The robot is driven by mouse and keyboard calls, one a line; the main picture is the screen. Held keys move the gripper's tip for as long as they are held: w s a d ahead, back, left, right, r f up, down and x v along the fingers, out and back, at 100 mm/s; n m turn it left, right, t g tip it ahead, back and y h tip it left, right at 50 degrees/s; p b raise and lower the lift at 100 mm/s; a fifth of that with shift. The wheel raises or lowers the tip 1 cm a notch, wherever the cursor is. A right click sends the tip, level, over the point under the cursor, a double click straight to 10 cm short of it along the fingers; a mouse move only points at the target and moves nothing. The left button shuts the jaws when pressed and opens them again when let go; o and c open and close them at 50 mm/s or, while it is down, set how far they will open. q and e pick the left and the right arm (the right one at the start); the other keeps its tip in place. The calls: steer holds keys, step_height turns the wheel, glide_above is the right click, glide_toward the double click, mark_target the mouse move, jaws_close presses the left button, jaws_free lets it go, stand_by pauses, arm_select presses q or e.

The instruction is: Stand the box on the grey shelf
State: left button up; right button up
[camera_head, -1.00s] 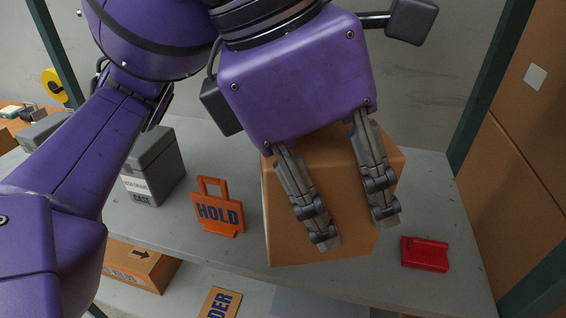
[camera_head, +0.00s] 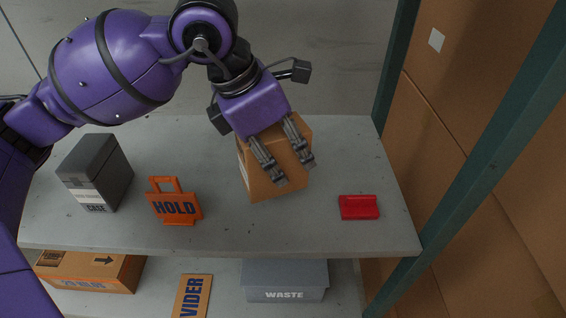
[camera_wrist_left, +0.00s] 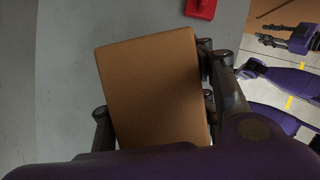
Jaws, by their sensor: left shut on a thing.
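A brown cardboard box (camera_head: 262,190) is upright and slightly turned over the right half of the grey shelf (camera_head: 225,232). My left gripper (camera_head: 294,172) is shut on it from above and behind, its fingers lying along the box. In the left wrist view the box (camera_wrist_left: 155,85) sits between the fingers. I cannot tell whether its base touches the shelf. My right gripper (camera_wrist_left: 264,34) shows small at the upper right of the left wrist view, empty, with its fingers apart.
An orange HOLD sign (camera_head: 175,207) and a dark grey case (camera_head: 112,180) stand left of the box. A red block (camera_head: 358,207) lies to its right. Green posts (camera_head: 395,70) border the right side. A WASTE bin (camera_head: 285,282) is below. Shelf in front of the box is clear.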

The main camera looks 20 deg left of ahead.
mark_target(283, 164)
arm_select(q)
steer(key=shift+w+f, duration=0.55)
steer(key=shift+f, duration=1.55)
steer(key=shift+f, duration=0.15)
steer(key=o, duration=1.4)
steer(key=shift+r, duration=0.35)
steer(key=v, duration=1.1)
steer(key=shift+a+r, duration=0.15)
steer(key=shift+r, duration=0.15)
